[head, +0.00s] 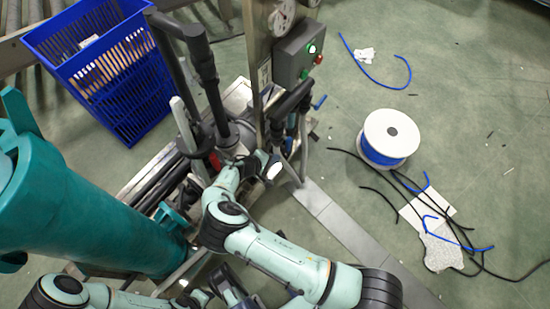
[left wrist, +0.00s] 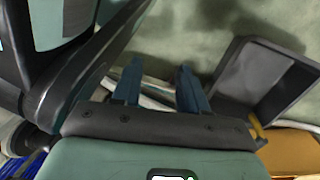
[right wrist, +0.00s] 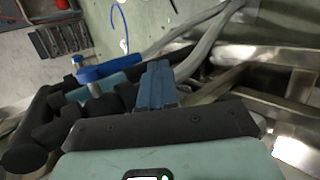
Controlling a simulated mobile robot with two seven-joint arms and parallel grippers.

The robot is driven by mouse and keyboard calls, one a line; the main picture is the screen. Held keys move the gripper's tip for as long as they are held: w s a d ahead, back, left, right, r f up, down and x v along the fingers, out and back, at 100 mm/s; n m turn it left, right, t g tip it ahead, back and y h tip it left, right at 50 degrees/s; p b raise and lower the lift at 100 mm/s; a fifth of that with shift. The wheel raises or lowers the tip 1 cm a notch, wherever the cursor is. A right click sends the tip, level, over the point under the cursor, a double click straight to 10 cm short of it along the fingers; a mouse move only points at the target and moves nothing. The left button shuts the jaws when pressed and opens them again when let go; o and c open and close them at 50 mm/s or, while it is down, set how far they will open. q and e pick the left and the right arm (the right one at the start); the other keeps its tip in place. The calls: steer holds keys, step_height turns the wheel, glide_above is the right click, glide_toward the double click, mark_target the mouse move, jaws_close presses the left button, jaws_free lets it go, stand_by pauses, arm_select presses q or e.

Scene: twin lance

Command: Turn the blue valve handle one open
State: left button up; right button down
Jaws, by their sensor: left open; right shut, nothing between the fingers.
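The blue valve handle (right wrist: 106,69) shows in the right wrist view as a flat lever on a metal stem, just left of my fingers. In the head view a small blue lever (head: 320,102) shows beside the dark pipes below the grey control box. My right gripper (right wrist: 157,78) is shut and empty, with its blue fingers together. The lever's right end is close to the fingertips; I cannot tell whether they touch. My left gripper (left wrist: 158,82) is open and empty, its two blue fingers apart, away from the valve.
The grey control box (head: 300,53) stands above the pipes on a metal post. A blue crate (head: 100,65) is at the upper left. A white-flanged spool (head: 390,134) of blue hose, loose cables and scraps lie on the green floor at right. A teal cylinder (head: 80,215) fills the left.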

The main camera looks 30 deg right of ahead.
arm_select(q)
steer(key=shift+w+r+t+p, duration=0.25)
steer(key=shift+w+r+p, duration=0.1)
steer(key=shift+w+r, duration=0.25)
steer(key=shift+w+r+t+p, duration=0.25)
steer(key=shift+w+r+p, duration=0.1)
steer(key=shift+w, duration=0.3)
arm_select(e)
steer(key=s+a, duration=0.2)
steer(key=a, duration=0.8)
steer(key=shift+a, duration=0.15)
